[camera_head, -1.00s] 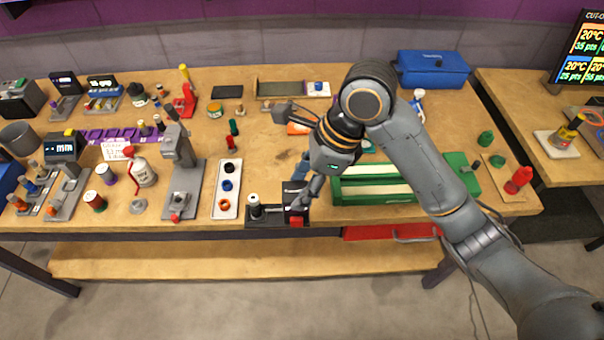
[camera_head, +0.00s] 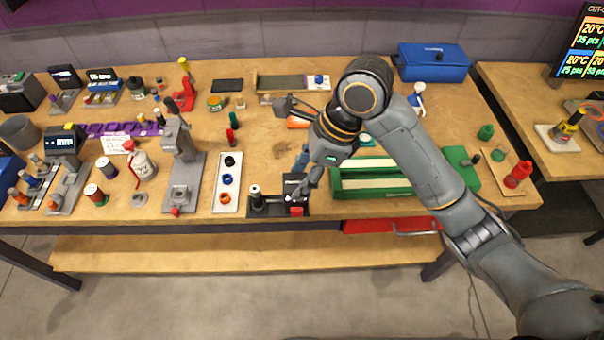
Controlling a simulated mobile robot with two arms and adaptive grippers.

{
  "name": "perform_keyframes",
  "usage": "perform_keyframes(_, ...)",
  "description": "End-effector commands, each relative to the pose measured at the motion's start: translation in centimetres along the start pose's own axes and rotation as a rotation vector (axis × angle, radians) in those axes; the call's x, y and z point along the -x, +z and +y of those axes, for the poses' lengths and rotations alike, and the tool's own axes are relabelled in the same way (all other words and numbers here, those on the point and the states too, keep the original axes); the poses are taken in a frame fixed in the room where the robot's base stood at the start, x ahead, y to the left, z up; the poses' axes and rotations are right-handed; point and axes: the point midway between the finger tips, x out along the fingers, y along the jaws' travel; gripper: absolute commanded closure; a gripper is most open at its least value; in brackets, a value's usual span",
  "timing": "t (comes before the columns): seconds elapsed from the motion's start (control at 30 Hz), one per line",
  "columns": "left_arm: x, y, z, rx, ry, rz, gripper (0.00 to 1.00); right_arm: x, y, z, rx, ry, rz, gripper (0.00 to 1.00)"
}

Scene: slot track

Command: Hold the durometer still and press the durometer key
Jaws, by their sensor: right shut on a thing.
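The durometer (camera_head: 268,207) appears to be the small black device at the front edge of the table. The fingers and my arm partly hide the block and the exact contact. The red key shows uncovered. My left gripper is out of view.
A white tray with coloured rings (camera_head: 227,198) lies just left of the durometer, beside a grey stand (camera_head: 184,190). A green open box (camera_head: 375,192) stands to the right, under my arm. A red drawer (camera_head: 385,226) hangs below the table edge. Bare wood lies behind, around the middle.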

Motion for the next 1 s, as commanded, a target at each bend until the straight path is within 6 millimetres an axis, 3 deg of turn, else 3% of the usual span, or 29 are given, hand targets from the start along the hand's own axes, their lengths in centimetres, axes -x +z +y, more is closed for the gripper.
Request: perform_keyframes(1.0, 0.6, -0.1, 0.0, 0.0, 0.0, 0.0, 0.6, -2.4, -1.1, -3.0, 0.0, -0.001, -0.001, 1.0)
